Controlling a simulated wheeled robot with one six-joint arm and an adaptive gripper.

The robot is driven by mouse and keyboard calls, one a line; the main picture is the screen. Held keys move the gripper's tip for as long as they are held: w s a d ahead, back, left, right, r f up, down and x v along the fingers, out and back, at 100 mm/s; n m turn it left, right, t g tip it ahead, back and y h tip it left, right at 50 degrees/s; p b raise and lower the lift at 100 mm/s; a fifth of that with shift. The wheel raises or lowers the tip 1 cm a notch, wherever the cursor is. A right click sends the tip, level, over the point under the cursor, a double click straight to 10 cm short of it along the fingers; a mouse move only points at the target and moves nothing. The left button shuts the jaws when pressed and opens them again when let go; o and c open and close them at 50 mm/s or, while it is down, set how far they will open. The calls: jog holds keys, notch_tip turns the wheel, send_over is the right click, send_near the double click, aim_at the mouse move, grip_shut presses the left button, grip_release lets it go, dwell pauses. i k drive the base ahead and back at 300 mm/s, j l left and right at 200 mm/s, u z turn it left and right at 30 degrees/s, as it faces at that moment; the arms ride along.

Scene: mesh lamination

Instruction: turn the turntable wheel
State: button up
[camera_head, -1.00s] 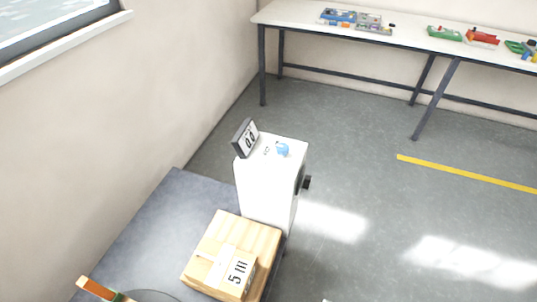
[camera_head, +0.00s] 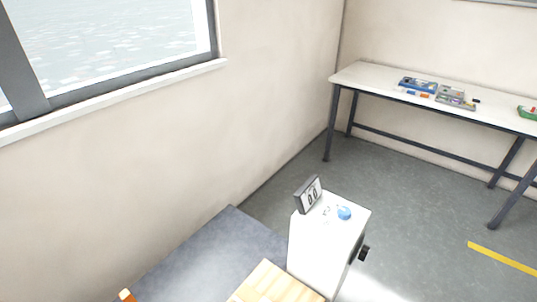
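No turntable wheel can be made out for certain in this view. A white box-shaped unit (camera_head: 322,248) stands at the right end of a grey surface (camera_head: 205,254). It carries a small tilted display (camera_head: 309,194) that seems to read 00, and a blue knob-like piece (camera_head: 344,212) on top. A black knob (camera_head: 364,253) sticks out of its right side. Part of a light wooden box (camera_head: 272,285) shows at the bottom edge. My gripper is not in view.
A long white table (camera_head: 375,80) with dark legs stands along the back wall, with blue and grey kits (camera_head: 418,85) and a green item (camera_head: 528,112) on it. A window (camera_head: 110,35) is at upper left. Grey floor with a yellow line (camera_head: 503,258) is open at right.

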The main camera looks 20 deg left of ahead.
aim_at(364, 252)
jog(key=k+l+u, duration=0.15)
jog(key=u, duration=0.3)
jog(key=k+l+u, duration=0.15)
jog(key=u, duration=0.3)
jog(key=k+l+u, duration=0.2)
jog(key=u, duration=0.2)
jog(key=z, duration=1)
